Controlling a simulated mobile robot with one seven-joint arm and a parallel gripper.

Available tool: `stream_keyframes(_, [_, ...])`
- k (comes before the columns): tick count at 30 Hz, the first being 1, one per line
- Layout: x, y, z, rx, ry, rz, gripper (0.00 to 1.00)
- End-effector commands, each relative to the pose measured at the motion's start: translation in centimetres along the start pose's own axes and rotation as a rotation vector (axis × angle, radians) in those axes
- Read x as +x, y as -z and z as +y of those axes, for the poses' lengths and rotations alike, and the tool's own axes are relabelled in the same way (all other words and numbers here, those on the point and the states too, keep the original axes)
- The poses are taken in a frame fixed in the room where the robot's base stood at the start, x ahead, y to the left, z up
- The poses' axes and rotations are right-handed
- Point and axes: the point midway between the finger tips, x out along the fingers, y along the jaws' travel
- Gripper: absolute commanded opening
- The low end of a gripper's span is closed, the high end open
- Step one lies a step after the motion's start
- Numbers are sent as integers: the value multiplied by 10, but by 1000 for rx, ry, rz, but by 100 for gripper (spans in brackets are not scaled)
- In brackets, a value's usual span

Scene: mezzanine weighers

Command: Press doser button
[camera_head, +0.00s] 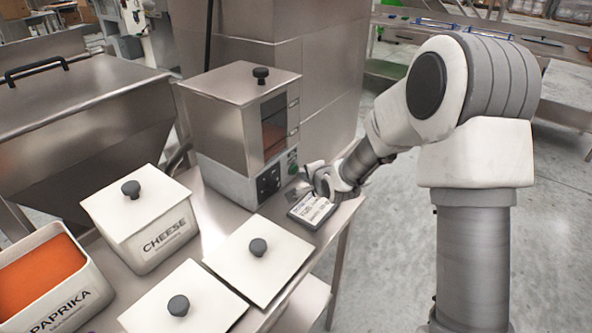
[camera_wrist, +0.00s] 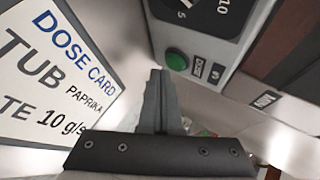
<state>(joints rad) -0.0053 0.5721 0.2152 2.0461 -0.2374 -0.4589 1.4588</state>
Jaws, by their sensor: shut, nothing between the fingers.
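The doser (camera_head: 215,128) is a steel box with a black-knobbed lid and a grey base on the steel table. Its round green button (camera_wrist: 176,60) sits on the grey front panel in the wrist view, beside a label reading "DOSE". My gripper (camera_head: 306,190) is in front of the doser's base, above the dose card (camera_head: 313,211). In the wrist view my gripper's fingers (camera_wrist: 158,74) are together and empty, with their tips just left of and below the button. I cannot tell whether they touch the panel. The card's text (camera_wrist: 48,75) shows "TUB PAPRIKA" and "10 g/s".
A paprika tub (camera_head: 62,305) stands open at the left, filled with orange powder. A lidded cheese tub (camera_head: 150,240) is beside it. A steel hopper (camera_head: 85,125) stands behind. Open floor is at the right.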

Motion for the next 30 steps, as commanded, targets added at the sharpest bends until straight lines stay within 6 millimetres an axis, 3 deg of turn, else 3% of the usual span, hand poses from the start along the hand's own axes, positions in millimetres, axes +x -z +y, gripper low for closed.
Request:
stream_keyframes(15, [-36,27,25,2,0,2,0])
stream_keyframes(30, [-38,28,27,-1,0,1,0])
